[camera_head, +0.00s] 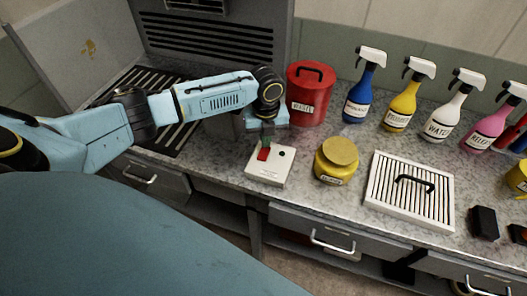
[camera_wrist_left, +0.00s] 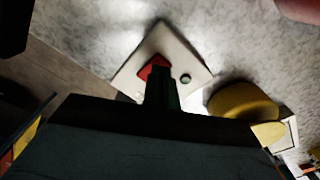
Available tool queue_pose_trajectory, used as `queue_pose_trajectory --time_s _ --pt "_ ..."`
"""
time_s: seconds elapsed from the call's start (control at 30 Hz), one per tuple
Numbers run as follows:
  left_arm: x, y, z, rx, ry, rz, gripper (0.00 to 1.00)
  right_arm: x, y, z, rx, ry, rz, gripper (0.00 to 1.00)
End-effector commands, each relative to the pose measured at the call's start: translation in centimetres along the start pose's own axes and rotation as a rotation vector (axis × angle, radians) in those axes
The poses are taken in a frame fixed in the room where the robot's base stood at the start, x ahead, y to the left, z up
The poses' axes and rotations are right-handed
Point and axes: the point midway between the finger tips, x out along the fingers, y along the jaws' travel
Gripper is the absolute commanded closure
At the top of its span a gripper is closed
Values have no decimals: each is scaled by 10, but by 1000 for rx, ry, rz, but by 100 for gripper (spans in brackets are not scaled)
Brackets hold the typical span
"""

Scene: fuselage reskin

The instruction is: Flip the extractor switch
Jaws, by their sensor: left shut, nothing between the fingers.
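The extractor switch is a white box (camera_head: 281,174) on the grey speckled worktop, with a red rocker (camera_head: 263,154) on its left part and a small dark round knob or lamp on top. My left gripper (camera_head: 266,143) is shut and empty, with its tips at the red rocker. In the left wrist view the white box (camera_wrist_left: 196,63) shows with the red rocker (camera_wrist_left: 147,71) partly hidden behind the dark fingers (camera_wrist_left: 161,85). I cannot tell whether the fingertips touch the rocker. My right gripper is not in view.
A red waste bin (camera_head: 309,100) stands behind the switch box. A yellow jar (camera_head: 336,162) stands close to its right. A white slatted panel with a black handle (camera_head: 408,192) lies further right. Several spray bottles (camera_head: 400,100) line the back. A dark slatted grille (camera_head: 160,115) is at left.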

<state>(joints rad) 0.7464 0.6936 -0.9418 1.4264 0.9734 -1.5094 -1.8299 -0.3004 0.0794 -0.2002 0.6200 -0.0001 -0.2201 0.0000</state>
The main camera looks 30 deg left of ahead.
Motion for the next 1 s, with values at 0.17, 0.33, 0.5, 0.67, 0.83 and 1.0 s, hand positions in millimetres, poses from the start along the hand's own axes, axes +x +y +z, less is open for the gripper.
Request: queue_pose_trajectory --time_s 0.17,0.33,0.5,0.67,0.83,1.0 --pt "3 0 0 0 0 0 100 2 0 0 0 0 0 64" --pt "6 0 0 0 0 0 100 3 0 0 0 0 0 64" --pt "8 0 0 0 0 0 100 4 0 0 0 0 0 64" --pt "11 0 0 1 0 0 100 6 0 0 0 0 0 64" --pt "14 0 0 1 0 0 100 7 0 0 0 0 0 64" --pt "16 0 0 1 1 0 100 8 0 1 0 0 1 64"
